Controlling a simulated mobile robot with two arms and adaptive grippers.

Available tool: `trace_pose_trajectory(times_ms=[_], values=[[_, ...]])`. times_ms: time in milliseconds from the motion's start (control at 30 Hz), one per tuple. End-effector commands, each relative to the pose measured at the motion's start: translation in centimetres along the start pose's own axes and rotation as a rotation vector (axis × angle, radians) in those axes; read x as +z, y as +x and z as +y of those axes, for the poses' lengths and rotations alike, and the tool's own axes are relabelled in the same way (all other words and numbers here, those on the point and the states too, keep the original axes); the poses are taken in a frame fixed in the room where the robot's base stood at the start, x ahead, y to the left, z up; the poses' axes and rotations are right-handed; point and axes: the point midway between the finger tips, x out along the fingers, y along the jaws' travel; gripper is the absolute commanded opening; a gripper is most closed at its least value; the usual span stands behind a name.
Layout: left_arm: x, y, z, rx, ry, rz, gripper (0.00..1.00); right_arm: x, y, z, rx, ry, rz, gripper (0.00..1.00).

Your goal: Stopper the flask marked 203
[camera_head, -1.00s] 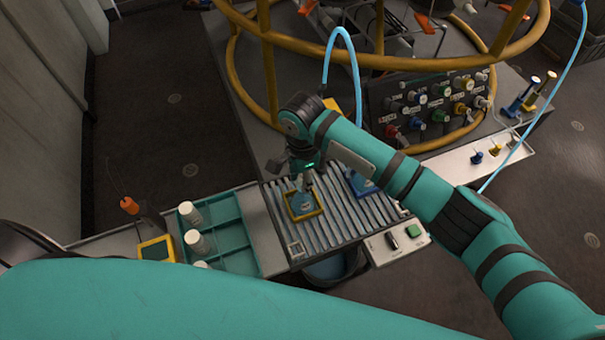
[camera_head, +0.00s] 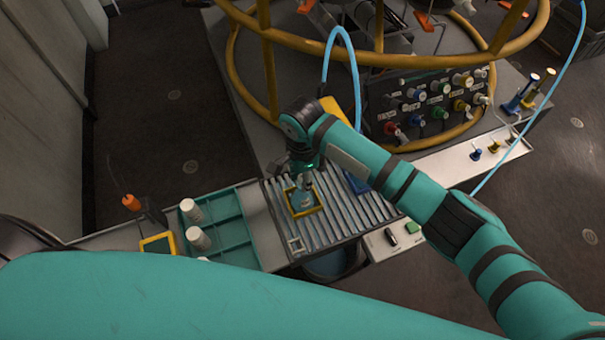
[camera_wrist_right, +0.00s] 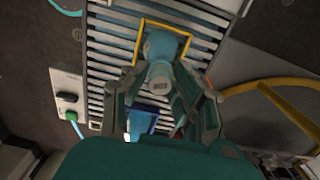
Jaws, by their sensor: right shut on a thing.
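A small blue flask (camera_head: 303,202) with a pale label stands inside a yellow square frame on the ribbed rack. I cannot read its number. In the right wrist view the flask (camera_wrist_right: 160,42) is seen from above. My right gripper (camera_head: 303,182) points down directly over it. In the right wrist view the gripper (camera_wrist_right: 160,92) is shut on a pale grey stopper (camera_wrist_right: 159,76), in line with the flask's mouth. I cannot tell how far it sits in the neck. My left gripper is out of view.
A teal tray (camera_head: 238,237) with white-capped containers (camera_head: 191,209) lies left of the ribbed rack (camera_head: 343,218). A blue object (camera_head: 357,184) is partly hidden behind my right arm. A knob panel (camera_head: 425,100) and yellow pipe rings stand behind.

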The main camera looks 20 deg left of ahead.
Motion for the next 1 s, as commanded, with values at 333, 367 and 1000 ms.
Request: trace_pose_trajectory(times_ms=[333, 367, 1000], values=[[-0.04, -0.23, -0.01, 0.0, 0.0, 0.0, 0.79, 0.02, 0.08, 0.0, 0.001, 0.0, 0.0, 0.08], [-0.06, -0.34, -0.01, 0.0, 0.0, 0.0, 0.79, 0.03, 0.12, 0.01, 0.001, 0.0, 0.0, 0.08], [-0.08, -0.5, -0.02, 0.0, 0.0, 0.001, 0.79, 0.0, 0.52, 0.03, 0.002, 0.0, 0.0, 0.53]])
